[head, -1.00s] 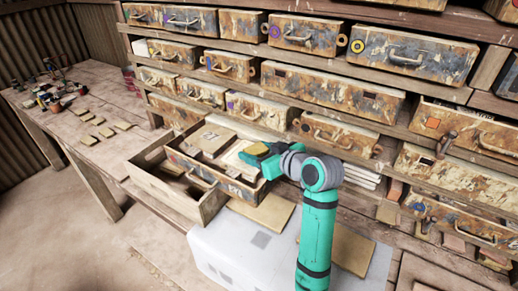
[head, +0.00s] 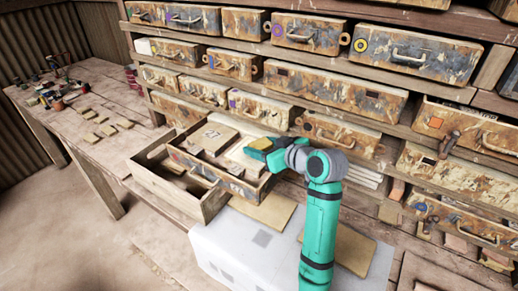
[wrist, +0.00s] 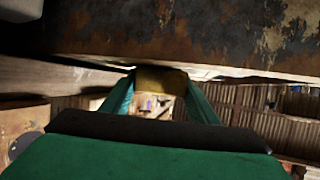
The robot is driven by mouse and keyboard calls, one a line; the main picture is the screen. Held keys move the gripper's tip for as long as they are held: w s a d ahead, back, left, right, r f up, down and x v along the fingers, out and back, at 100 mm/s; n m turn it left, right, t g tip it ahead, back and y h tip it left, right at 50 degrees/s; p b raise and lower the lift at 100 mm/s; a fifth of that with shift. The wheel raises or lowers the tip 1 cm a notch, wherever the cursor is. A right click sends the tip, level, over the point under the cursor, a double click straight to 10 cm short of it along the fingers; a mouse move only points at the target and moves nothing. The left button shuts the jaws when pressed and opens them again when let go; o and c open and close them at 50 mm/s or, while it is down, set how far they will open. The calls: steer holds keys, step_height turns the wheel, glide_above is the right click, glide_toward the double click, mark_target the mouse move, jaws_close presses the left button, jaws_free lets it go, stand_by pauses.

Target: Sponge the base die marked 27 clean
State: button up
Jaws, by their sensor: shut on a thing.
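A yellow sponge (head: 261,144) is in my gripper (head: 258,151), over the right side of a pulled-out drawer (head: 225,184). In the wrist view the sponge (wrist: 161,79) sits between the two teal fingers of my gripper (wrist: 159,88). Pale blocks lie in the drawer; the left one (head: 208,138) carries a small dark mark that I cannot read for certain. Another pale block (head: 240,152) lies partly beside and behind the gripper. I cannot tell whether the sponge touches it.
An open wooden box or drawer (head: 170,190) stands out at the left. Rusty-fronted drawers with handles (head: 335,90) fill the shelves behind. A white block (head: 235,252) with tan boards stands below. A side table (head: 105,100) holds several tiles and small tools.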

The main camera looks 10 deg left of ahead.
steer(key=shift+s, duration=0.1)
steer(key=shift+s+a+f, duration=0.15)
steer(key=shift+s+a, duration=0.1)
steer(key=shift+s, duration=0.5)
steer(key=shift+s, duration=0.1)
steer(key=shift+s+a, duration=0.3)
steer(key=shift+s, duration=0.4)
steer(key=shift+s+a+f, duration=0.1)
steer(key=shift+s+a, duration=0.2)
steer(key=shift+s, duration=0.5)
